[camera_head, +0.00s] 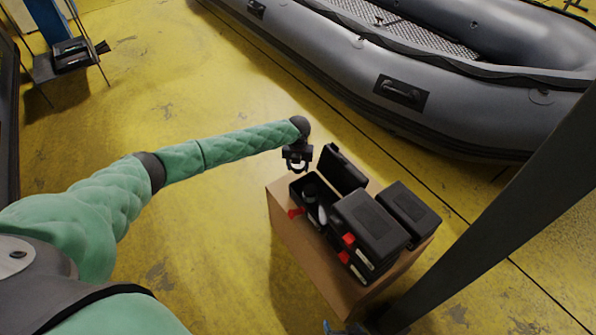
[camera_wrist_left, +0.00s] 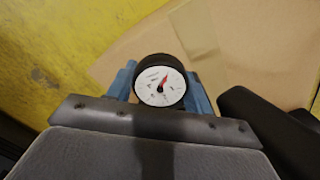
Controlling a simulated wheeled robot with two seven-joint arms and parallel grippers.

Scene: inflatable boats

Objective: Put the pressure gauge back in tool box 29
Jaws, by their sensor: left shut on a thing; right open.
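The pressure gauge (camera_wrist_left: 160,86) has a round white dial, a red needle and a black rim. My left gripper (camera_wrist_left: 163,92) is shut on it, with a blue finger on each side. In the head view my left gripper (camera_head: 298,160) is above the far left corner of a brown stand, just beyond an open black tool box (camera_head: 325,226). Its lid (camera_head: 343,168) stands up, and dark and pale items lie inside. No number is readable on any box. Blue tips of my right gripper (camera_head: 345,327) show at the bottom edge, mostly cut off.
Two closed black cases (camera_head: 370,224) (camera_head: 411,212) stand right of the open box on the brown stand (camera_head: 300,245). A grey inflatable boat (camera_head: 450,95) lies behind. A thick dark post (camera_head: 500,210) crosses the right side.

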